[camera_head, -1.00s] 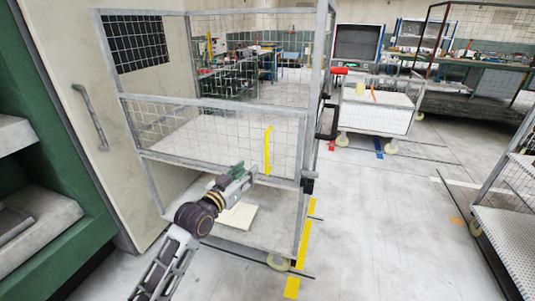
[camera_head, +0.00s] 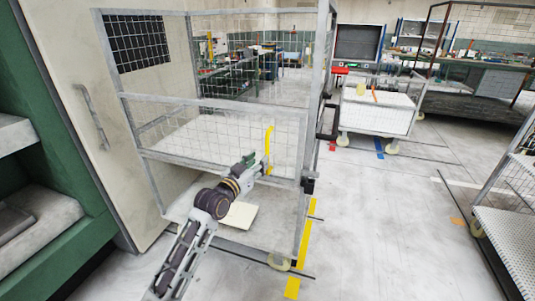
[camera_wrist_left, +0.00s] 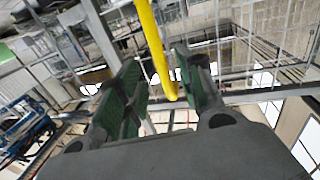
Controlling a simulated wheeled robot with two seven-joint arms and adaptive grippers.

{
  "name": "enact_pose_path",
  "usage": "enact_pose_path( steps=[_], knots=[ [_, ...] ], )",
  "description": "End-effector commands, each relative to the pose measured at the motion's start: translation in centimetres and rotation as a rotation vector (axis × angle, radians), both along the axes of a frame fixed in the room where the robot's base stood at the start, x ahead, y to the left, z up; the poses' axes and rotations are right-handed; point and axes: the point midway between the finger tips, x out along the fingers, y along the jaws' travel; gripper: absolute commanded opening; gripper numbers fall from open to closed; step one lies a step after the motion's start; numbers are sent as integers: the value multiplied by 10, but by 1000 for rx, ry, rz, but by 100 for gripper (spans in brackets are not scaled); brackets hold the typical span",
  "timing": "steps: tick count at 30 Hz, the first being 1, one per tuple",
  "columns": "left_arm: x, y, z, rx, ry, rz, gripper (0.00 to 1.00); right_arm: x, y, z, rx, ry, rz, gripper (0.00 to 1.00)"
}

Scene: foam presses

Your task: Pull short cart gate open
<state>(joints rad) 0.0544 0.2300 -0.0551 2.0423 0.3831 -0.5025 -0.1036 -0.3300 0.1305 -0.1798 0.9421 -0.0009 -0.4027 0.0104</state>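The cart gate (camera_head: 215,121) is a low grey wire-mesh panel on the front of a tall mesh cart, and it is closed across the front. A yellow vertical handle (camera_head: 268,150) is fixed near its right end. My left gripper (camera_head: 257,163) is at the handle's lower part. In the left wrist view, the yellow handle (camera_wrist_left: 152,45) passes between the two green-padded fingers (camera_wrist_left: 157,70), which are open with gaps visible beside the bar. The right gripper is not in view.
The cart's right post (camera_head: 315,100) stands beside the gate. A wall panel with a grey handle (camera_head: 90,115) is close on the left. A white cart (camera_head: 376,110) stands behind at right. Grey floor at centre right is free, with yellow tape (camera_head: 300,255).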

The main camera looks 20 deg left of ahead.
Motion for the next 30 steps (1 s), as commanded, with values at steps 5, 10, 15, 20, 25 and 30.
enact_pose_path(
  steps=[5,10,15,20,25,30],
  knots=[
    [15,-3,1,-1,-1,0,37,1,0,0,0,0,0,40],
    [29,-7,1,-1,-1,0,37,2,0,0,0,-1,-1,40],
    [43,-10,1,0,-2,0,37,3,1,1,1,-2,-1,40],
    [55,-13,1,-2,-1,0,37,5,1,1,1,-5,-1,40],
    [66,-16,1,-1,-1,0,37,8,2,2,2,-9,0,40],
    [71,-17,0,0,0,0,37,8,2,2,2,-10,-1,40]
  ],
)
